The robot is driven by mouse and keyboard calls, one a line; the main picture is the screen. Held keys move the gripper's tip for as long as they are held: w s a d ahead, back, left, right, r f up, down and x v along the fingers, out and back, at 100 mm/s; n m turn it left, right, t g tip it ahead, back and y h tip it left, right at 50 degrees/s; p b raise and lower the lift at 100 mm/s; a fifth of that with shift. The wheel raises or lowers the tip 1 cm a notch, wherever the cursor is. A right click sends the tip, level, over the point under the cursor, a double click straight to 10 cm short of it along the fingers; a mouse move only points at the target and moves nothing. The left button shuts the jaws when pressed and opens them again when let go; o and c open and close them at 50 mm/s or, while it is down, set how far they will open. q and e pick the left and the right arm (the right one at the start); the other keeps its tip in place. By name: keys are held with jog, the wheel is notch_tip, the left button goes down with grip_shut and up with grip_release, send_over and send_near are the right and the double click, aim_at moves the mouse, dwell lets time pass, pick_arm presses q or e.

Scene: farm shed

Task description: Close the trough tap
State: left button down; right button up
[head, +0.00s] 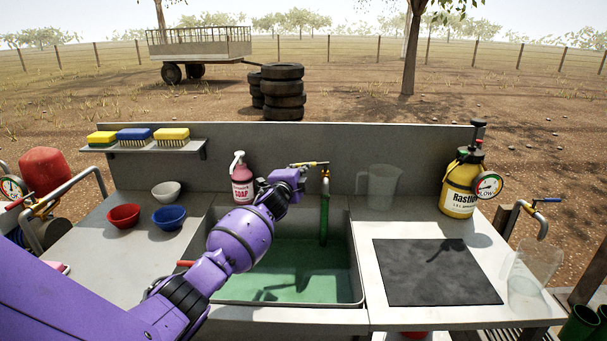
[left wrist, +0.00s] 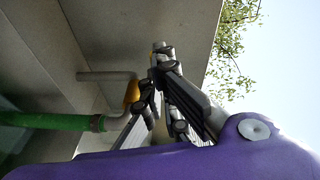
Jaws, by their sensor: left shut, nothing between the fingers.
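The trough tap (head: 325,174) stands at the back edge of the trough (head: 357,270), with a yellow lever (head: 314,163) on top pointing left. A green hose (head: 324,215) hangs from it into green-tinted water. My left gripper (head: 301,168) is beside the tap on its left, close to the lever; I cannot tell whether they touch. In the left wrist view the shut, empty fingers (left wrist: 158,72) are next to the brass tap body (left wrist: 132,91), with the green hose (left wrist: 50,121) to the left. My right gripper is out of view.
A soap bottle (head: 242,180) stands left of the tap, near my wrist. Red (head: 124,216), blue (head: 169,217) and white bowls (head: 166,191) sit on the left counter. A clear jug (head: 384,182), a dark mat (head: 435,272) and a yellow sprayer (head: 460,185) are on the right.

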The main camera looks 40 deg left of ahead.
pick_arm(q)
jog(key=shift+w+a, duration=0.2)
jog(key=shift+a, duration=0.3)
dwell(0.5)
